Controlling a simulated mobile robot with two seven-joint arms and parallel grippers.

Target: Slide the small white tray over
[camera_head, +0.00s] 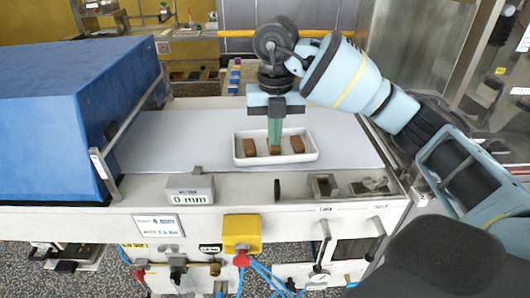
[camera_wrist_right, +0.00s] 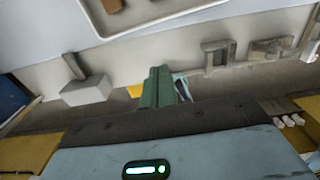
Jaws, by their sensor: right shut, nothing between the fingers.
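The small white tray (camera_head: 240,161) lies on the pale flat bed of the machine in the head view. It is a shallow oblong with a raised rim and holds 3 brown blocks (camera_head: 250,146) in a row. My right gripper (camera_head: 275,143) points down at the middle of the tray, its green fingers shut and empty, in line with the middle block. I cannot tell whether the fingertips touch the tray. In the right wrist view the green fingers (camera_wrist_right: 159,86) are together, and the tray's rim (camera_wrist_right: 170,17) crosses the top. My left gripper is not in view.
A blue box-shaped cover (camera_head: 50,110) stands left of the bed, with a metal bar (camera_head: 125,115) at its edge. A grey display block (camera_head: 190,188) reading 0 mm and metal brackets (camera_head: 322,185) line the front edge. The bed (camera_head: 170,140) is clear left of the tray.

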